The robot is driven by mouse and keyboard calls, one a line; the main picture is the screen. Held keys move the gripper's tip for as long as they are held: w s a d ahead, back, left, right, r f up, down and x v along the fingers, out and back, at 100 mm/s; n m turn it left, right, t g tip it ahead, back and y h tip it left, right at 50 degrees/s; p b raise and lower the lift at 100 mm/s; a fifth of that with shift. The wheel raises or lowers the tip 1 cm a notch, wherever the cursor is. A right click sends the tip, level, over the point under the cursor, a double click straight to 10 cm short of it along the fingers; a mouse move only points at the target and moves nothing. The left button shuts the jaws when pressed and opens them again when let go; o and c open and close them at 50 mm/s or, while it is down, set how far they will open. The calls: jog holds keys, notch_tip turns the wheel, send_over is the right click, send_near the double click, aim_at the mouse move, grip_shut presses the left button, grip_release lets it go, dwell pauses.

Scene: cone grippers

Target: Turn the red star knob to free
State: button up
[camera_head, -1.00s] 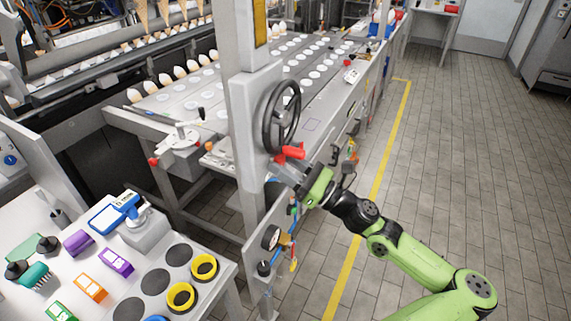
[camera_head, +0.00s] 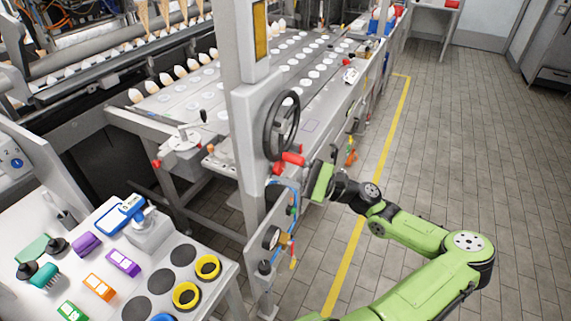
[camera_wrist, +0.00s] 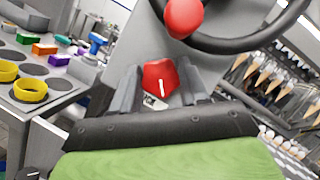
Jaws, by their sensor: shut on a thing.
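The red star knob (camera_wrist: 160,78) sits between the two grey fingers of my gripper (camera_wrist: 160,88) in the wrist view. The fingers are shut on its sides. A white mark on the knob's face points downward in that view, slightly tilted. In the head view my gripper (camera_head: 296,174) is at the machine's grey post, below the black handwheel (camera_head: 281,124). The red star knob (camera_head: 279,169) is partly visible there. Any lettering for the knob's positions cannot be read.
The handwheel's red handle (camera_head: 293,158) is just above my gripper; it also shows in the wrist view (camera_wrist: 184,17). Coloured hoses and a gauge (camera_head: 271,237) hang below. A bench with yellow rings (camera_head: 187,295) stands at left. The tiled floor at right is clear.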

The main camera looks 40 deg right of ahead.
jog(key=n+g+p, duration=0.1)
jog(key=n, duration=0.2)
jog(key=n+g+p, duration=0.1)
jog(key=n, duration=0.2)
jog(key=shift+r+n+g+y, duration=0.1)
jog(key=shift+n+g+y, duration=0.2)
jog(key=shift+n+g, duration=0.1)
jog(key=shift+n+g+h+p, duration=0.4)
jog(key=shift+n+g, duration=0.3)
jog(key=shift+n, duration=1.4)
jog(key=o, duration=0.9)
jog(key=shift+o, duration=0.6)
jog(key=shift+r, duration=0.1)
